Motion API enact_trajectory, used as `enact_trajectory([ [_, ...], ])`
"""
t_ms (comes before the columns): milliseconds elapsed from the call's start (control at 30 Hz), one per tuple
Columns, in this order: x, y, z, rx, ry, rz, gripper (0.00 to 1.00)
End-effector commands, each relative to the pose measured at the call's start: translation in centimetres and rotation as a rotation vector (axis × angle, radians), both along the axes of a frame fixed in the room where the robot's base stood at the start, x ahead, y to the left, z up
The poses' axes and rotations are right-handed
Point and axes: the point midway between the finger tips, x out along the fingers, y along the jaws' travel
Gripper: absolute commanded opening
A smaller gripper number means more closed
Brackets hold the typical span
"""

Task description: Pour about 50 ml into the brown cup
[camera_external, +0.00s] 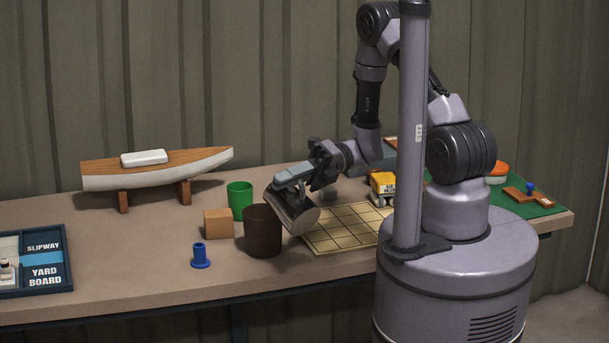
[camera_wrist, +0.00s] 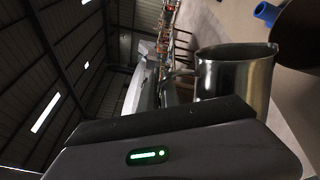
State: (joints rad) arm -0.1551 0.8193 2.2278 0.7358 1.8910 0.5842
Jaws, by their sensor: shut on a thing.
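My gripper (camera_external: 290,178) is shut on a metal jug (camera_external: 291,207), held steeply tilted just above the brown cup. The jug's rim also shows in the wrist view (camera_wrist: 236,72), with my gripper's dark body (camera_wrist: 165,145) in front. The brown cup (camera_external: 262,236) stands upright on the bench, just below and left of the jug; part of it shows in the wrist view (camera_wrist: 300,38). I see no stream of liquid, and the insides of the jug and cup are hidden.
A green cup (camera_external: 240,200), a wooden block (camera_external: 218,223) and a blue spool-like piece (camera_external: 201,256) stand left of the brown cup. A gridded mat (camera_external: 345,228) lies to the right, with a yellow toy truck (camera_external: 382,184) behind. A model boat (camera_external: 155,172) stands at the back left.

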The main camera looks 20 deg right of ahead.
Motion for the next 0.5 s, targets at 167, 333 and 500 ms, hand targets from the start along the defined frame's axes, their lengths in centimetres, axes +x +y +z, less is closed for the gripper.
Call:
enact_trajectory([
  [167, 0.24, 0.11, 0.02, -0.011, 0.026, 0.0, 0.0],
  [333, 0.45, 0.19, -0.02, -0.018, 0.047, 0.0, 0.0],
  [500, 0.67, 0.29, -0.06, -0.029, 0.071, 0.0, 0.0],
])
